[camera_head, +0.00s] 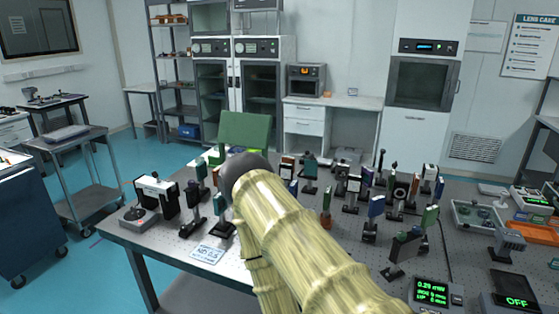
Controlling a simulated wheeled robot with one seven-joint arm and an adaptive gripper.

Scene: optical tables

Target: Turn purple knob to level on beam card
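I cannot pick out a purple knob among the small optics. Part of the table is hidden behind my sleeved arm, which crosses the middle of the view. My gripper does not show. A white card (207,254) with blue print lies flat on the table's front left part; its text is too small to read surely. A green panel (244,132) stands behind the arm's dark joint; I cannot tell whether it is the beam card. A small meter (433,292) at the front right shows green digits, about 0.29.
A black box with an OFF display (516,290) sits at the right front. A grey tray (480,217) and orange bins lie at the right. A cart (85,195) stands left.

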